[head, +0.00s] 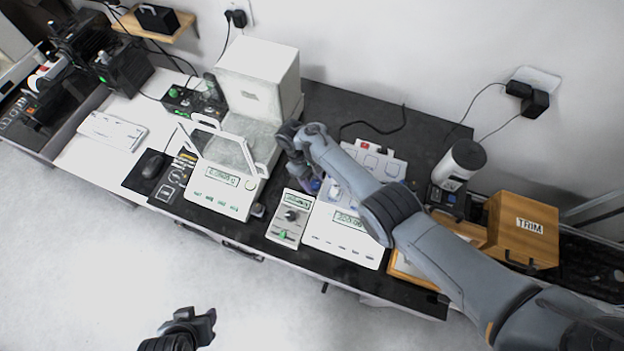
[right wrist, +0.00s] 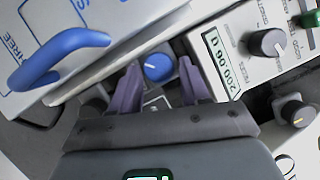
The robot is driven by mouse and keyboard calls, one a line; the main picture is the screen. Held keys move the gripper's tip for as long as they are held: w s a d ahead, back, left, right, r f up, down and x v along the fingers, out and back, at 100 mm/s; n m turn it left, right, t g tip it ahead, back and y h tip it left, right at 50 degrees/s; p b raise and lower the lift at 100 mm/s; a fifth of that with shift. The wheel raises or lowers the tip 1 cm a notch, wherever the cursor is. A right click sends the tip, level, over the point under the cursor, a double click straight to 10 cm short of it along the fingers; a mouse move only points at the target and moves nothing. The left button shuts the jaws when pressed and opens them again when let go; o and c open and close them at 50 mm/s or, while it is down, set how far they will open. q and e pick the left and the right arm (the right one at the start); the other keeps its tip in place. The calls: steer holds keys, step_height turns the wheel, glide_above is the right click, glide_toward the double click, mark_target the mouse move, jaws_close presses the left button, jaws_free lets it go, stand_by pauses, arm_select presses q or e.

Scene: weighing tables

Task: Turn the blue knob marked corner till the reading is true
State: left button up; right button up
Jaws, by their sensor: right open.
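The blue knob (right wrist: 157,67) shows in the right wrist view, with a short pale pointer line on its face. My right gripper (right wrist: 161,72) is open, its two purple fingers on either side of the knob; I cannot tell whether they touch it. In the head view my right gripper (head: 308,180) is over the back left of the right-hand white balance (head: 345,242), and the knob is hard to make out there. A small display (right wrist: 222,64) on the grey control box (head: 290,218) seems to read 200.06. My left gripper (head: 205,325) is low at the front, away from the table; its jaw opening is unclear.
A blue handle (right wrist: 60,55) stands close to the left finger in the wrist view. A second balance with a glass shield (head: 220,185) is to the left. A wooden box marked TRIM (head: 522,230) and a white cylinder (head: 462,160) stand at the right.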

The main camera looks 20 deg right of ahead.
steer(key=c, duration=0.8)
steer(key=shift+o, duration=0.2)
steer(key=shift+n, duration=0.3)
steer(key=n+h+p, duration=0.1)
steer(key=n+p, duration=0.1)
steer(key=n, duration=0.1)
steer(key=shift+s+a+r+t, duration=0.1)
steer(key=shift+a+t, duration=0.05)
steer(key=shift+t, duration=0.25)
steer(key=n+t+p, duration=0.1)
steer(key=n, duration=0.1)
steer(key=shift+s+a+n+h+p, duration=0.1)
steer(key=shift+s+n+h+p, duration=0.05)
steer(key=shift+n+h+p, duration=0.25)
steer(key=shift+n, duration=0.4)
